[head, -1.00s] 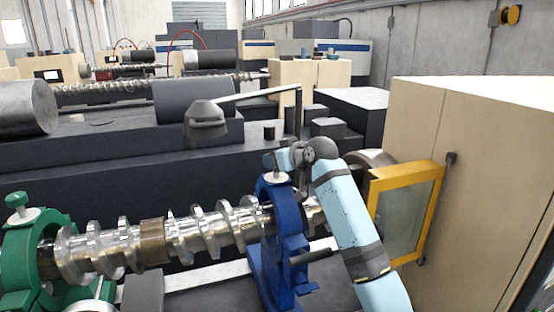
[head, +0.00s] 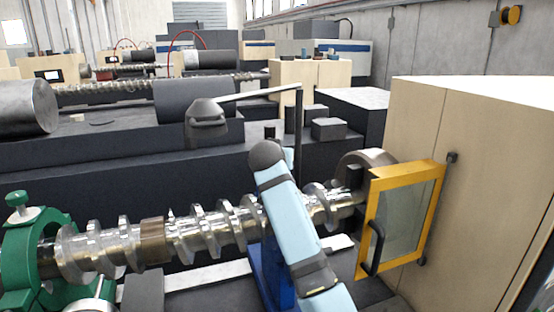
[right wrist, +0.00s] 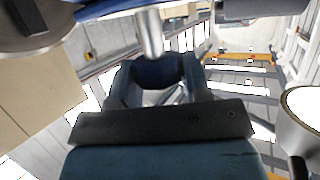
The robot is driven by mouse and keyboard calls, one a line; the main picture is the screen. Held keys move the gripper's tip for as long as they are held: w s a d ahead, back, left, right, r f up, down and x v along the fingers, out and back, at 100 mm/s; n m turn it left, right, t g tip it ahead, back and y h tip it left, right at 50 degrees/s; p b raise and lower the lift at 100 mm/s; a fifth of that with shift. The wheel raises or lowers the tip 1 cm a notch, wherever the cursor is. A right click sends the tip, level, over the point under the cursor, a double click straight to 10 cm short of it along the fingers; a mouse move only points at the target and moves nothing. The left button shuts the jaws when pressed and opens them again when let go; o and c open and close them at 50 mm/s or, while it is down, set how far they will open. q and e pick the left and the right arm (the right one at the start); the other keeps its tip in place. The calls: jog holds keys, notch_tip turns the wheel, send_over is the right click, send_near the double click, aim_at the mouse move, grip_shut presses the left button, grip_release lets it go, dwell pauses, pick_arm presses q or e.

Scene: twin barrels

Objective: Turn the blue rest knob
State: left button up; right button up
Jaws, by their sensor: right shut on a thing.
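The blue rest (head: 268,275) stands around the silver screw shaft (head: 212,232). My right arm covers its upper part, and its knob is hidden in the head view. In the right wrist view the dark blue knob (right wrist: 155,73) sits between the fingers of my right gripper (right wrist: 158,92), which is shut on it. A silver stem (right wrist: 151,34) runs from the knob toward the blue rest (right wrist: 112,7) at the top edge. My right gripper is hidden behind my own arm in the head view. My left gripper is not in view.
A green rest (head: 45,232) with its own knob (head: 16,199) holds the shaft at the left. A yellow-framed door (head: 404,172) with a dark handle stands open beside a beige cabinet (head: 450,130) at the right. A dark machine bed (head: 110,155) lies behind the shaft.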

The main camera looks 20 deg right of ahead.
jog(key=shift+m+g+h, duration=0.3)
jog(key=shift+m+h, duration=0.3)
jog(key=o, duration=0.9)
jog(key=shift+w, duration=0.1)
